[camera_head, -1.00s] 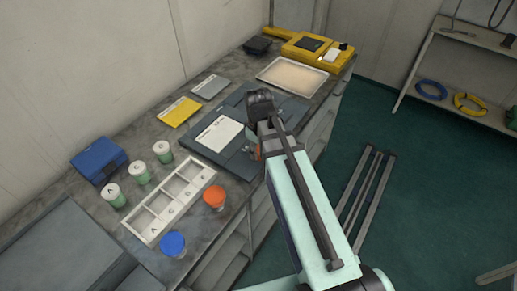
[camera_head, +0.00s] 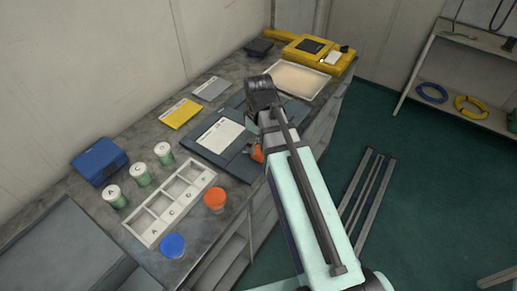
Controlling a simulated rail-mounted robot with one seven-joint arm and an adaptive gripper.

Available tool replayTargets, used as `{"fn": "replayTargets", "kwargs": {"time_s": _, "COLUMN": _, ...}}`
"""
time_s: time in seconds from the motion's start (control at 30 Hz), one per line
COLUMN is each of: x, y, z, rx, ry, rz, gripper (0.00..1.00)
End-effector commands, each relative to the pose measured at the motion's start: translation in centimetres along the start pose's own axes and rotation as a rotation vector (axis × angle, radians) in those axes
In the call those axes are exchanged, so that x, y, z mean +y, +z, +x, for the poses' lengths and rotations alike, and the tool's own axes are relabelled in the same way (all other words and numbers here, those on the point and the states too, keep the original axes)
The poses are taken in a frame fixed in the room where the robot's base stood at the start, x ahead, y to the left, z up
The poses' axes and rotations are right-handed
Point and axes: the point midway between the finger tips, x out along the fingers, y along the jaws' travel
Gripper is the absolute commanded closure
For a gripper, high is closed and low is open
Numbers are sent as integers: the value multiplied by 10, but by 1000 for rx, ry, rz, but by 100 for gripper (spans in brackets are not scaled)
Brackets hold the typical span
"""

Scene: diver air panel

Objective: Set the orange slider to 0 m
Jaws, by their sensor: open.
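The dark panel board (camera_head: 236,166) lies flat on the bench with a white sheet (camera_head: 219,135) on it. A small orange piece (camera_head: 257,153), which looks like the orange slider, shows at the board's right side, partly hidden by my arm. Its scale and exact setting cannot be read. My gripper (camera_head: 253,128) is mostly hidden behind my dark wrist and pale green arm, over the right part of the board close to the orange piece. It is open. Whether it touches the orange piece cannot be seen.
A white divided tray (camera_head: 149,239), orange-lidded jar (camera_head: 214,199), blue-lidded jar (camera_head: 172,245), several green-and-white jars and a blue case (camera_head: 99,161) stand nearer. A yellow card (camera_head: 181,113), grey card (camera_head: 211,89), shallow tray (camera_head: 262,76) and yellow case (camera_head: 315,54) lie farther back.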

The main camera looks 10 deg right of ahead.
Motion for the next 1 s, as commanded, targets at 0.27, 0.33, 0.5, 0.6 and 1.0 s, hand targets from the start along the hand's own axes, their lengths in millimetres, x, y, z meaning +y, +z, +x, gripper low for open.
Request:
{"fn": "replayTargets", "kwargs": {"time_s": 0.27, "x": 0, "y": -1, "z": -45, "rx": 1, "ry": 0, "rz": -1, "gripper": 27}}
{"fn": "replayTargets", "kwargs": {"time_s": 0.33, "x": 0, "y": -1, "z": -52, "rx": 1, "ry": -1, "rz": -1, "gripper": 27}}
{"fn": "replayTargets", "kwargs": {"time_s": 0.5, "x": -1, "y": 0, "z": -63, "rx": 0, "ry": -2, "rz": -1, "gripper": 27}}
{"fn": "replayTargets", "kwargs": {"time_s": 0.6, "x": -1, "y": 0, "z": -65, "rx": 0, "ry": -2, "rz": -1, "gripper": 27}}
{"fn": "replayTargets", "kwargs": {"time_s": 1.0, "x": -1, "y": 0, "z": -65, "rx": -1, "ry": -2, "rz": -1, "gripper": 27}}
